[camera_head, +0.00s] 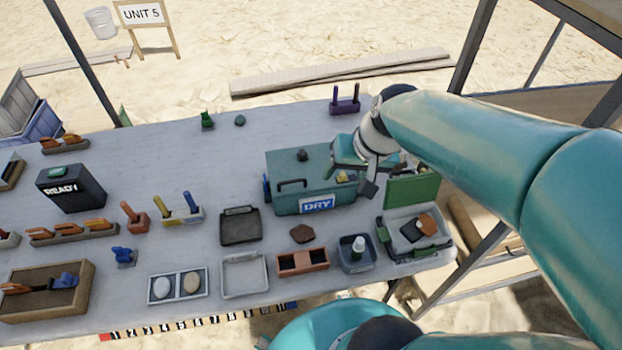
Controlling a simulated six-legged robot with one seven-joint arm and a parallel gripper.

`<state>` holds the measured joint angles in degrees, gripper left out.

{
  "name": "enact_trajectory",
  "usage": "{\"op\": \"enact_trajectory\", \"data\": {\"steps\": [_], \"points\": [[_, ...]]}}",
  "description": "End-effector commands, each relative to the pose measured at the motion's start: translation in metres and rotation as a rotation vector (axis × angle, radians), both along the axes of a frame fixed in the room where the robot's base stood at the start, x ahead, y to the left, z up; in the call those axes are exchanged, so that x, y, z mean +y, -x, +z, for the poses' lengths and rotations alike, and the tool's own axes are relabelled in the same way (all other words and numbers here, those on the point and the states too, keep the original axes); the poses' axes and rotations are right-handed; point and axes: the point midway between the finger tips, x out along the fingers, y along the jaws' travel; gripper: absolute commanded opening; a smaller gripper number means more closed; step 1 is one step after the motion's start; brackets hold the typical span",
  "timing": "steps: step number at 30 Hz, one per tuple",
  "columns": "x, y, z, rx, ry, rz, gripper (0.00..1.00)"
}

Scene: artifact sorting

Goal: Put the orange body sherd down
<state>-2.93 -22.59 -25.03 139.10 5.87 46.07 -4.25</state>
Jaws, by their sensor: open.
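An orange-brown sherd (428,224) lies in the open green-lidded case (432,253) at the right front of the table, against a dark piece (411,231). A darker reddish-brown piece (302,233) lies flat on the table in front of the teal DRY box (285,205). I cannot tell for sure which one is the orange body sherd. My gripper (366,182) is open above the right end of the DRY box, left of and behind the case. No sherd shows between its fingers, though the far side of the jaws is hidden.
A small yellow piece (342,176) and a dark knob (302,155) show on the DRY box. A blue bin (357,265) with a bottle, a two-part reddish tray (303,272) and an empty pale tray (244,287) line the front. The table's back middle is mostly clear.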

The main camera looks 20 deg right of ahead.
Motion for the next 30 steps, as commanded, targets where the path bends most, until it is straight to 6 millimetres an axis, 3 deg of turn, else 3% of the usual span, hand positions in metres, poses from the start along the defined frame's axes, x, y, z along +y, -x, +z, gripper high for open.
{"op": "enact_trajectory", "data": {"steps": [3,9,13,30], "points": [[0.047,0.013,0.037,-0.082,0.084,0.142,0.63],[0.094,0.039,0.068,-0.159,0.228,0.279,0.63],[0.103,0.045,0.073,-0.173,0.266,0.304,0.63],[0.103,0.045,0.073,-0.172,0.267,0.306,0.63]]}}
